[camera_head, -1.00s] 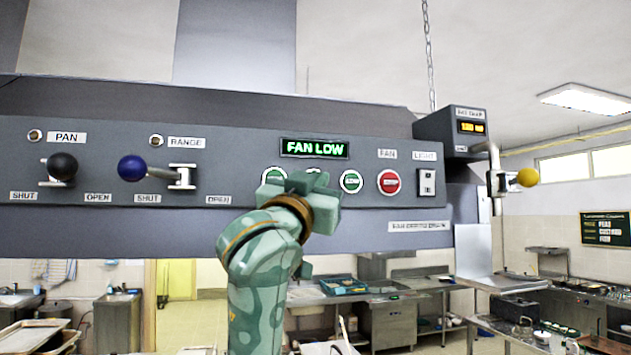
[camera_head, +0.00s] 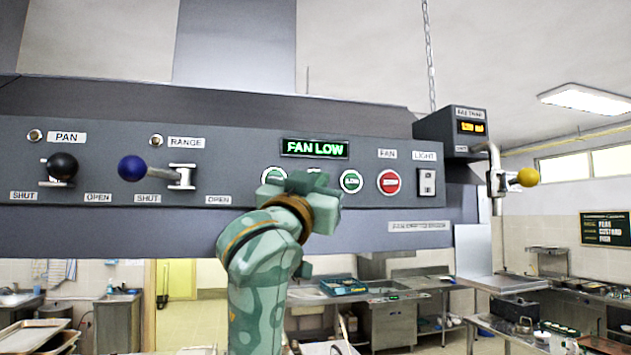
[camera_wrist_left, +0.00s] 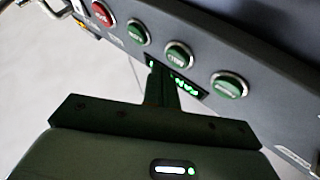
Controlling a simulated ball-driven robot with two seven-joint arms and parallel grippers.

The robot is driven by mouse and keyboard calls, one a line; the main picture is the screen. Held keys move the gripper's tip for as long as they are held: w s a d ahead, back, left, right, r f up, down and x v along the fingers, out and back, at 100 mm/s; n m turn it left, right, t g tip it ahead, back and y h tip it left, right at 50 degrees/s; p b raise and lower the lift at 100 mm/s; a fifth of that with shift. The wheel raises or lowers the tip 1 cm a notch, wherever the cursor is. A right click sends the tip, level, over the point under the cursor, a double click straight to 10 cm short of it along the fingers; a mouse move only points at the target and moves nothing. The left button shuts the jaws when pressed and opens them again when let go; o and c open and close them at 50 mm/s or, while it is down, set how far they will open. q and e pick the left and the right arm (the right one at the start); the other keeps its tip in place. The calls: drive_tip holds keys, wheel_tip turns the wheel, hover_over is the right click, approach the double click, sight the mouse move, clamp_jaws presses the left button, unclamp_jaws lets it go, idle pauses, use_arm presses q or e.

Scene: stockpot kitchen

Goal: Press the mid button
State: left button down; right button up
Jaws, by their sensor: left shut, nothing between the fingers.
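A row of green buttons sits on the grey hood panel under a lit display (camera_head: 315,148) reading FAN LOW. The left green button (camera_head: 274,177) and right green button (camera_head: 351,181) show in the head view. The mid button is mostly hidden there behind my left gripper (camera_head: 314,180). In the left wrist view the mid button (camera_wrist_left: 178,54) shows between the other two green ones. My left gripper is shut and empty, its fingertips pointing at the panel close to the mid button. I cannot tell whether they touch it. My right gripper is not in view.
A red fan button (camera_head: 389,182) and a light switch (camera_head: 427,182) sit right of the green buttons. A blue-knobbed lever (camera_head: 132,168) and a black-knobbed lever (camera_head: 62,166) stick out on the left. A yellow-knobbed lever (camera_head: 527,177) is at the right.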

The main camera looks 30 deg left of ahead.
use_arm(q)
drive_tip(key=shift+a, duration=0.15)
drive_tip(key=shift+w+a, duration=0.2)
drive_tip(key=shift+w, duration=0.05)
drive_tip(key=shift+w+a, duration=0.25)
drive_tip(key=shift+a, duration=0.1)
idle(1.0)
drive_tip(key=shift+s+d, duration=0.1)
drive_tip(key=shift+d, duration=0.05)
drive_tip(key=shift+s+d, duration=0.4)
drive_tip(key=shift+d, duration=0.1)
idle(0.3)
drive_tip(key=shift+s+d, duration=1.65)
drive_tip(key=shift+d, duration=0.25)
